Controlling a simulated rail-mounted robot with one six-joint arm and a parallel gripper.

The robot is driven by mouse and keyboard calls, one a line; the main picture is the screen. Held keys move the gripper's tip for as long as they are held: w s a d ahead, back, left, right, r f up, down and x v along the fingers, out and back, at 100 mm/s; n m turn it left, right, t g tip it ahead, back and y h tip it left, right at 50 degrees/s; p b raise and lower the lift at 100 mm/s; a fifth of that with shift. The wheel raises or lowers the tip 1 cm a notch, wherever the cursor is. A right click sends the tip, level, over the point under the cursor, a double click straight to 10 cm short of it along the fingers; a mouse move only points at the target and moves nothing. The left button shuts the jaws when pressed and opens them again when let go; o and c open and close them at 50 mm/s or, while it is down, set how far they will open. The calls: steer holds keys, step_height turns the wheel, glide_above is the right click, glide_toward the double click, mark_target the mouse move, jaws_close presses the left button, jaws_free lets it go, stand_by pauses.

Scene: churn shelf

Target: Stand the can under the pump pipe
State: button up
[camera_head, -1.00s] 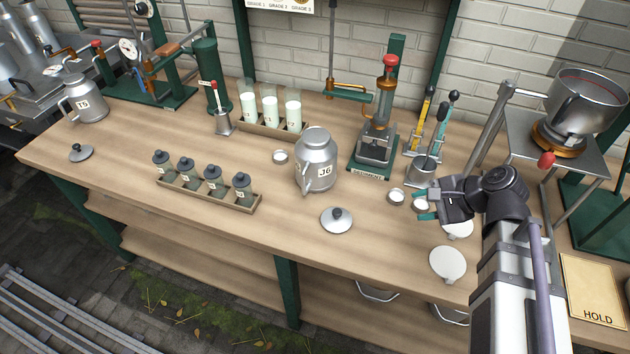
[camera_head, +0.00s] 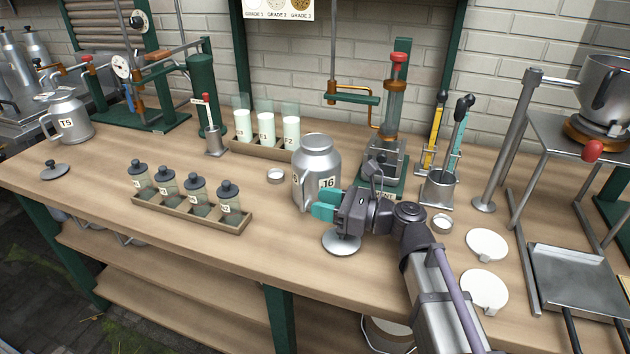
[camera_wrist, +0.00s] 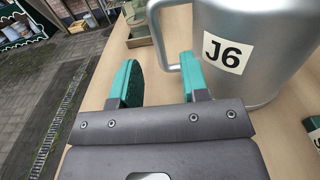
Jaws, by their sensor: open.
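The silver can labelled J6 (camera_head: 318,158) stands upright and lidless on the bench, its loop handle (camera_head: 297,188) on its left front side. My gripper (camera_head: 322,205) is open at the can's front, low beside its body. In the wrist view, the can (camera_wrist: 240,60) fills the upper right. Its handle (camera_wrist: 156,35) appears between the two spread green fingertips (camera_wrist: 160,72), which are not closed on it. A copper pipe (camera_head: 352,88) with a green arm stands behind the can. I cannot tell if this is the pump pipe.
A lid (camera_head: 342,243) lies below my gripper. A jar rack (camera_head: 190,208) stands left, and a tray of milk glasses (camera_head: 262,145) behind. Another can, T5 (camera_head: 68,120), stands far left by a green pump (camera_head: 203,90). White discs (camera_head: 487,245) lie right.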

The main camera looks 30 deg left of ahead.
mark_target(302, 208)
steer(key=x, duration=0.5)
steer(key=shift+a, duration=0.2)
steer(key=shift+d, duration=0.1)
jaws_close()
stand_by(1.1)
